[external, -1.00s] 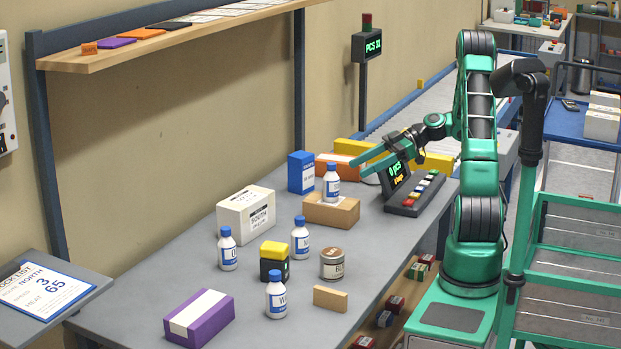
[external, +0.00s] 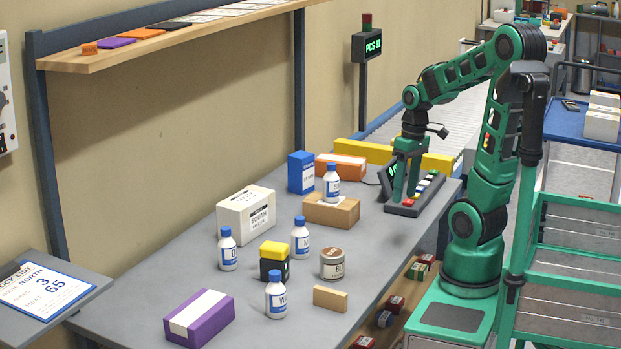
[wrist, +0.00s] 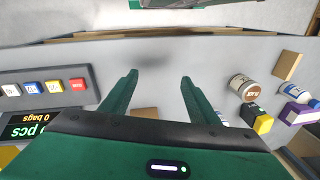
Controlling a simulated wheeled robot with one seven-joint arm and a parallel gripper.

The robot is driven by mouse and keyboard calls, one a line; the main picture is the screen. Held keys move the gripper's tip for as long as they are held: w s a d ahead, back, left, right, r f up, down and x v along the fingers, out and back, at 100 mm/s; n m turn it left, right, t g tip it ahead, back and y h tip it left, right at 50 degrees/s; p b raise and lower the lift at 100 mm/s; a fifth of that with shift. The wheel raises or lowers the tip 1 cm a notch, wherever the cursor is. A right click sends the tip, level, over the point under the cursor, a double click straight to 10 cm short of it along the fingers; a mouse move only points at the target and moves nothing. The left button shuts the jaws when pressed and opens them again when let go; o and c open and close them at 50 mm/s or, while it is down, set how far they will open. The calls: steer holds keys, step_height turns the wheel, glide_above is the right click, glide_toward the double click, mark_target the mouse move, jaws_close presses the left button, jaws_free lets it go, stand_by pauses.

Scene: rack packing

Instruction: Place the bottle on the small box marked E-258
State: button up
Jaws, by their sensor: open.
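A white bottle with a blue cap (external: 332,183) stands upright on top of a small brown cardboard box (external: 345,213). No E-258 mark is readable on this box. Three similar bottles stand on the table: one at the left (external: 228,250), one in the middle (external: 301,238) and one at the front (external: 276,295). My gripper (external: 406,190) points down over the button panel, to the right of the brown box and apart from it. In the wrist view, its two fingers (wrist: 158,82) are spread with nothing held between them.
The button panel (external: 403,208) and its display are close to my gripper. A white box (external: 232,222), blue box (external: 301,172), orange box (external: 351,161), tin (external: 333,264), yellow-black block (external: 271,268), tan block (external: 330,299) and purple box (external: 184,332) occupy the table.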

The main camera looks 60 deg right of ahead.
steer(key=s+r+m+h, duration=0.1)
steer(key=s+m, duration=0.3)
steer(key=s, duration=0.3)
steer(key=shift+s+a+r+g, duration=0.2)
steer(key=shift+s+r+g, duration=0.1)
steer(key=shift+s, duration=0.1)
